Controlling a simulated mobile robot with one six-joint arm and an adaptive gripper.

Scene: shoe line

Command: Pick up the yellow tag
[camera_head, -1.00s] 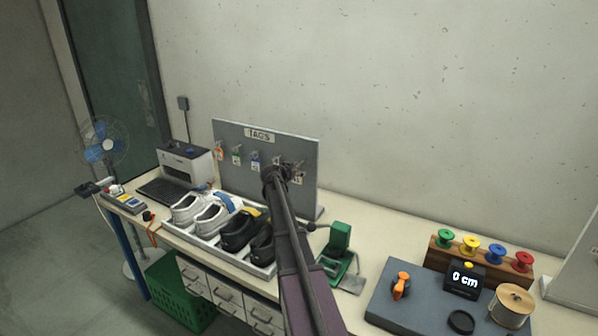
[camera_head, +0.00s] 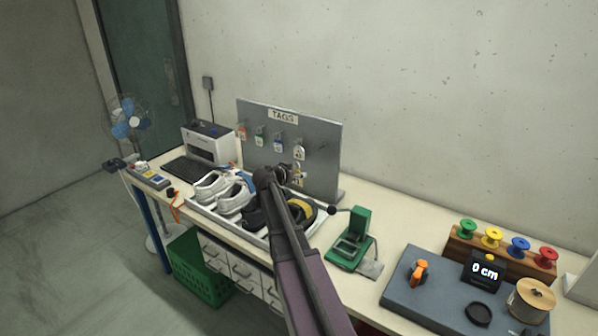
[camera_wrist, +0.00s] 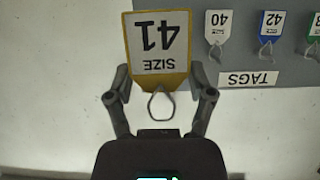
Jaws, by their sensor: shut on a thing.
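The yellow tag (camera_wrist: 160,50) has a yellow border and a white face reading "SIZE 41", upside down in the wrist view, with a wire loop at its lower end there. My gripper (camera_wrist: 162,82) is shut on it, with one finger at each side edge. In the head view my gripper (camera_head: 284,174) is in front of the lower part of the grey tag board (camera_head: 318,132), above the shoe tray. The tag is small and partly hidden there.
A white tag (camera_wrist: 217,30) and a blue tag (camera_wrist: 270,25) hang on the board. White shoes (camera_head: 233,197) and dark shoes stand in the tray below. A green press (camera_head: 352,238) and a blue-grey mat (camera_head: 405,290) are to the right.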

